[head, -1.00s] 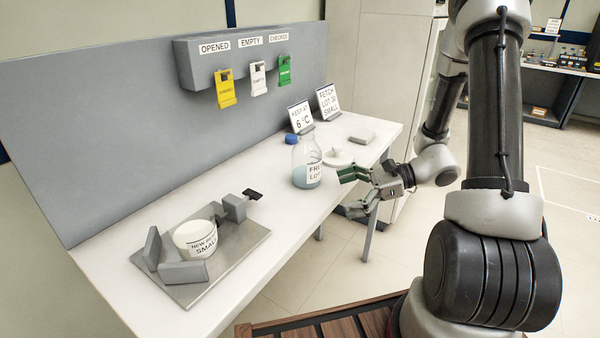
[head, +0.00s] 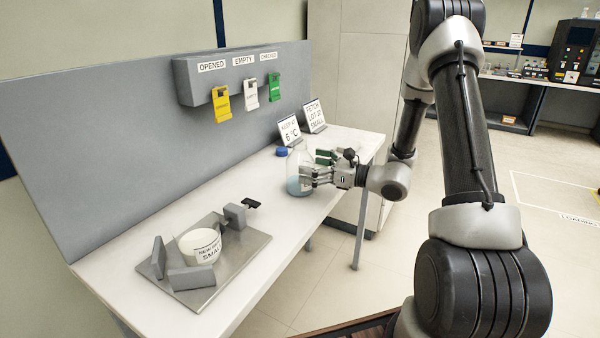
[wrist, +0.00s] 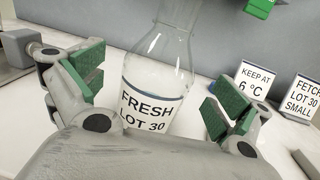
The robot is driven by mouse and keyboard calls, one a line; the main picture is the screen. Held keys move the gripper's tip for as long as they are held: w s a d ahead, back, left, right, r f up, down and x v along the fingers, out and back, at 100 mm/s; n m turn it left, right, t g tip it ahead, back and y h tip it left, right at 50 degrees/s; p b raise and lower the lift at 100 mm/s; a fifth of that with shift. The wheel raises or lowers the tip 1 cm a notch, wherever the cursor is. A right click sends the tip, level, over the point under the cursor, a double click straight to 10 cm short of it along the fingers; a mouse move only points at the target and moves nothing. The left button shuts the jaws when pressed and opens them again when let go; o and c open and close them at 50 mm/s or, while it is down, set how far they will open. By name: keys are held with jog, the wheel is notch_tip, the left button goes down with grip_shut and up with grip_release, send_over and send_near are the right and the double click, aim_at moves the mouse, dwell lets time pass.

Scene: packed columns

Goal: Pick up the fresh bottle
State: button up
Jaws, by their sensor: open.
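The fresh bottle (head: 298,178) is a clear flask with bluish liquid, standing upright on the white bench; a blue cap (head: 282,151) shows just behind it. In the wrist view the bottle (wrist: 158,72) shows its label, "FRESH LOT 30", facing me. My gripper (head: 318,168) is open, with its green-padded fingers on either side of the bottle in the wrist view (wrist: 155,95). In the head view my gripper hides part of the bottle.
A metal tray (head: 245,257) at the near end of the bench holds a white tub (head: 200,244) marked "SMALL" between grey blocks. Signs "KEEP AT 6 °C" (head: 289,131) and "FETCH LOT 30 SMALL" (head: 315,116) stand behind the bottle. Yellow (head: 222,104), white and green tags hang on the back panel.

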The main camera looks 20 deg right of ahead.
aim_at(300, 162)
jog(key=x, duration=0.3)
jog(key=shift+w+a, duration=0.15)
jog(key=shift+a, duration=0.05)
jog(key=c, duration=1.5)
